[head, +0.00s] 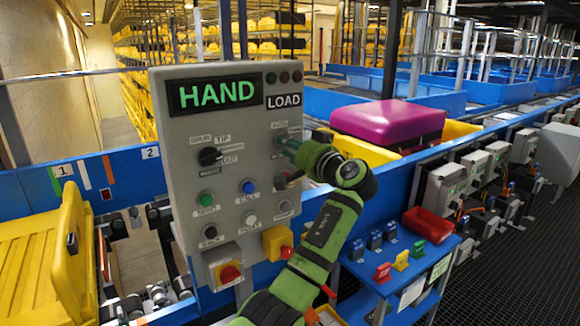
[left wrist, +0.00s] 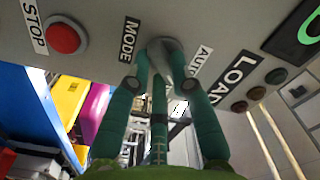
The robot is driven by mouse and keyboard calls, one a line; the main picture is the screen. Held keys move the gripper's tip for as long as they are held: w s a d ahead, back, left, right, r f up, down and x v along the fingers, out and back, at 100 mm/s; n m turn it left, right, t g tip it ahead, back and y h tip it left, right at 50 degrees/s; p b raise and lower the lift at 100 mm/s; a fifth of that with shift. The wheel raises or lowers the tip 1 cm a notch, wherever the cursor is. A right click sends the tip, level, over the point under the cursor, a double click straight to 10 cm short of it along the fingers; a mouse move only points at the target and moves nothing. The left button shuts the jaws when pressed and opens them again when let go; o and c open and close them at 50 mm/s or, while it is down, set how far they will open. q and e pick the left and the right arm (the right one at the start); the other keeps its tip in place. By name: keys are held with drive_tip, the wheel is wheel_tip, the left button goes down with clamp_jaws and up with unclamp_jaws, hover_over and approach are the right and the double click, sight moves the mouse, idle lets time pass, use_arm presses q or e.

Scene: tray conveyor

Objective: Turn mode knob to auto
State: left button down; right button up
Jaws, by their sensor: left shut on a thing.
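A grey control panel (head: 180,130) stands upright with a lit display (head: 215,92) reading "HAND" in green. A label beside it reads "LOAD". My left gripper (head: 288,146) reaches the panel's right side, just below the "AUTO" label (head: 279,125). In the left wrist view, my left gripper (left wrist: 162,78) is shut on the mode knob (left wrist: 166,50), with one green finger on each side. The knob is between the "MODE" (left wrist: 129,40) and "AUTO" (left wrist: 200,62) labels. Its pointer direction is hard to tell. My right gripper is not in view.
Other knobs and buttons share the panel, including a black knob (head: 210,156) and a blue button (head: 248,186). A red stop button (left wrist: 62,38) shows in the left wrist view. A magenta case (head: 388,122) lies behind my arm on the conveyor.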

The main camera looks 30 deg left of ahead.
use_arm(q)
drive_tip(key=shift+w+r+n+b, duration=0.1)
drive_tip(key=shift+n+b, duration=4.2)
drive_tip(key=shift+b, duration=0.3)
drive_tip(key=c, duration=1.1)
unclamp_jaws()
drive_tip(key=v, duration=1.2)
